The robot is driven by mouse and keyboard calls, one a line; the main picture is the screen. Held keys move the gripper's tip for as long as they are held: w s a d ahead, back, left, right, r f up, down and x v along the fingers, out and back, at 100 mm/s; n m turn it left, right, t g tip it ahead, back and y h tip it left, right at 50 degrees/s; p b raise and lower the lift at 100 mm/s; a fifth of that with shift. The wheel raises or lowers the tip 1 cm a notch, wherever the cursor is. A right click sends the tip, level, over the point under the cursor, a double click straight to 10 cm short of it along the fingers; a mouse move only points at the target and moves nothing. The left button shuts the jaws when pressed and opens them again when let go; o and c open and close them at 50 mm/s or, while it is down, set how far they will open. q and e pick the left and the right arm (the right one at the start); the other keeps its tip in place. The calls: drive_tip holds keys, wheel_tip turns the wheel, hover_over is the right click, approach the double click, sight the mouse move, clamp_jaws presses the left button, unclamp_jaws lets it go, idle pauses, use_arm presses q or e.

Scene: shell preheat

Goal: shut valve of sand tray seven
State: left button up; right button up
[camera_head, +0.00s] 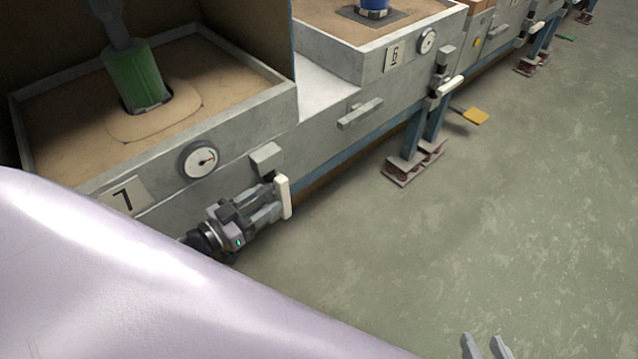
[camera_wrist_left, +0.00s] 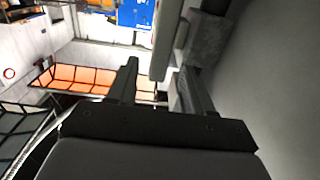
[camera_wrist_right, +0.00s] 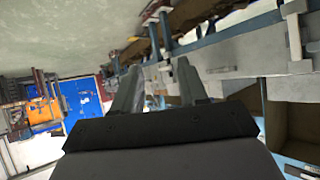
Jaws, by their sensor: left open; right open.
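Sand tray seven (camera_head: 222,112) is at the left in the head view, with a "7" plate (camera_head: 122,196) on its front. Its valve has a pale lever handle (camera_head: 285,197) standing roughly upright below a grey block. My left gripper (camera_head: 272,201) is open at the lever. In the left wrist view the lever (camera_wrist_left: 163,42) appears between the two fingertips, closer to the right finger; contact cannot be told. My right gripper (camera_head: 483,346) is open and empty at the bottom right, over the floor, away from the valve.
A gauge (camera_head: 200,160) is on tray seven's front, and a green cylinder (camera_head: 136,77) stands in its sand. Tray six (camera_head: 392,62) lies beyond, with its own pale lever (camera_head: 451,87) and a yellow pedal (camera_head: 475,116). The floor (camera_head: 530,210) at the right is clear.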

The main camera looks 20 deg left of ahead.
sight(278, 192)
use_arm(q)
drive_tip(key=shift+w+d+f, duration=0.1)
drive_tip(key=shift+w+d, duration=0.15)
drive_tip(key=shift+w, duration=0.45)
drive_tip(key=b+x, duration=0.1)
drive_tip(key=x, duration=0.5)
drive_tip(key=shift+d, duration=0.1)
clamp_jaws()
